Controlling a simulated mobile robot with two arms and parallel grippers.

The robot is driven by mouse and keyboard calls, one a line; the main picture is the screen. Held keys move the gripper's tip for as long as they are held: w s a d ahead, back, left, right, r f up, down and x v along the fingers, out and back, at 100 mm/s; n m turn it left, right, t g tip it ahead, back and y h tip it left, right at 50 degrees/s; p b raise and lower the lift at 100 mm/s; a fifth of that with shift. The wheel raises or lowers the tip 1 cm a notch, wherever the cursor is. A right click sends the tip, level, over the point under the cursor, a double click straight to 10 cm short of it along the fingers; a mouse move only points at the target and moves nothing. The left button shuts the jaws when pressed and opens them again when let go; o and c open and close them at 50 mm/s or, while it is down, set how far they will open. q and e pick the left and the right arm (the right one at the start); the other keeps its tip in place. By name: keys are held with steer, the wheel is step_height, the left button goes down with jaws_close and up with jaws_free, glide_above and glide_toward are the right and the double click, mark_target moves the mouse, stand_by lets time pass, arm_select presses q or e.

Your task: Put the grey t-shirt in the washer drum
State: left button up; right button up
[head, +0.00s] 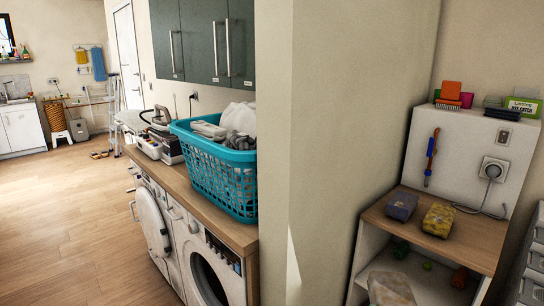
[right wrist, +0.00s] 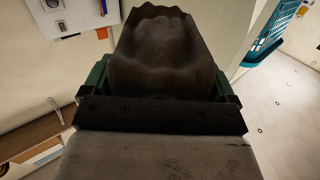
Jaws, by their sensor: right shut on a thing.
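My right gripper (right wrist: 160,88) is shut on a dark brown-grey lump (right wrist: 165,50) with a wavy top edge, seen in the right wrist view. It looks like bunched cloth; I cannot tell whether it is the grey t-shirt. In the head view, a white washer (head: 230,280) stands under the wooden counter, its dark round drum opening (head: 207,284) partly cut off by the frame. A round white door (head: 152,222) stands out to its left. Grey and white cloth (head: 240,141) lies in a turquoise basket (head: 222,177) on the counter. Neither gripper shows in the head view.
A wall edge (head: 300,170) stands between the washer and a white shelf unit (head: 462,155) on the right with sponges (head: 438,219). A pale lump (head: 390,288) shows at the bottom edge. The wooden floor (head: 75,225) at left is clear.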

steer(key=s+a+n+y, duration=0.1)
steer(key=s+a+y, duration=0.1)
steer(key=s+a, duration=0.2)
steer(key=shift+s+a+n+y, duration=0.15)
steer(key=shift+s+n+y, duration=0.15)
steer(key=shift+n+y, duration=0.1)
